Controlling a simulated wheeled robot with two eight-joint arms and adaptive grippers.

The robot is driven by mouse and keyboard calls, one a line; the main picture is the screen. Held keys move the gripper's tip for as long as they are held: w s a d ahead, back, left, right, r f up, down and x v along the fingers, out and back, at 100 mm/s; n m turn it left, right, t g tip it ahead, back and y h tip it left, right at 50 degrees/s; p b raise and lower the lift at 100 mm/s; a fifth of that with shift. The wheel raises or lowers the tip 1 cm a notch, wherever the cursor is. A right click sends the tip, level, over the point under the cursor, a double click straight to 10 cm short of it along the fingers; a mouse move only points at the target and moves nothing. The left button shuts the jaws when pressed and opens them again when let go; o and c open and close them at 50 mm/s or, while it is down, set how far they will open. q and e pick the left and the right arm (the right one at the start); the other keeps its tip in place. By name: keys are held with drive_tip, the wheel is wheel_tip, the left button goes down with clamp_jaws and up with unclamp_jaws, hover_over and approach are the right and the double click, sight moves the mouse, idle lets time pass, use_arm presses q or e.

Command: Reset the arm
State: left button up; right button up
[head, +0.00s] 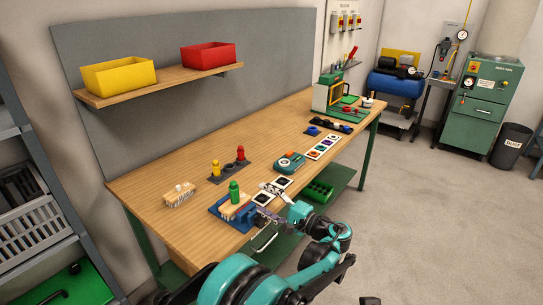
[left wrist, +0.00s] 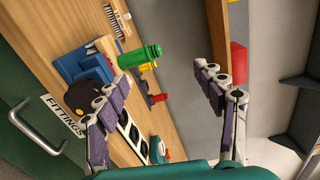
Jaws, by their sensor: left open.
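My left arm reaches over the front edge of the wooden workbench (head: 165,228). Its left gripper (head: 268,201) is open and empty, with its two purple-padded fingers spread wide in the left wrist view (left wrist: 160,94). A green knobbed handle (head: 234,191) stands by a wooden brush block at the blue fixture (head: 246,217), just left of the gripper. The green handle (left wrist: 140,57) and the blue fixture (left wrist: 82,66) also show beyond the fingers in the left wrist view, apart from them. My right gripper is not in view.
A second brush (head: 179,195) lies to the left. A dark stand with red and yellow handles (head: 230,172) is behind. A teal device (head: 290,162) and white-framed cards lie right. A shelf with yellow (head: 118,74) and red (head: 208,56) bins hangs above. Floor at right is clear.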

use_arm(q)
drive_tip(key=s+a+n+g+h, duration=0.1)
drive_tip(key=s+a+g+h, duration=0.1)
drive_tip(key=s+a+h, duration=0.35)
drive_tip(key=s+a+n+g+h, duration=0.1)
drive_tip(key=s+a+g+h, duration=0.1)
drive_tip(key=s+a, duration=0.6)
drive_tip(key=s+f+n+h, duration=0.3)
drive_tip(key=s, duration=0.5)
drive_tip(key=s+f+n+h, duration=0.3)
drive_tip(key=s+f+h, duration=0.1)
drive_tip(key=s, duration=0.5)
drive_tip(key=shift+a, duration=0.4)
